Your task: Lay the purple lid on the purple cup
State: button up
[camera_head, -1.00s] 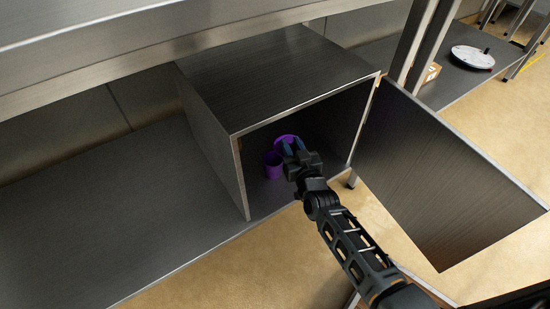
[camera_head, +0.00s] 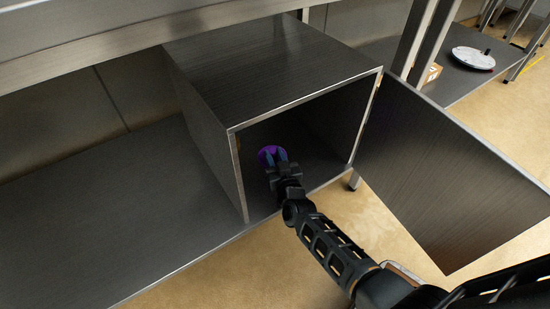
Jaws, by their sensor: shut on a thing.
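The purple lid (camera_head: 268,152) is inside the open metal box, near its left side. My gripper (camera_head: 276,157) reaches in through the open front and is shut on the lid. Only part of the lid shows, around the fingertips. The purple cup cannot be made out apart from the lid; the lid and my gripper cover the place where it stood. I cannot tell whether the lid touches the cup.
The metal box (camera_head: 270,75) stands on a dark shelf (camera_head: 110,220). Its door (camera_head: 440,165) hangs open to the right. The box's left wall is close to my gripper; its floor to the right is clear. A round white object (camera_head: 473,58) lies on another shelf.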

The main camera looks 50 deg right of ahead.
jog(key=shift+f, duration=0.1)
jog(key=o, duration=1)
jog(key=shift+r, duration=0.25)
jog(key=p+v, duration=0.3)
jog(key=v, duration=0.9)
jog(key=shift+f, duration=0.1)
jog(key=shift+a, duration=0.1)
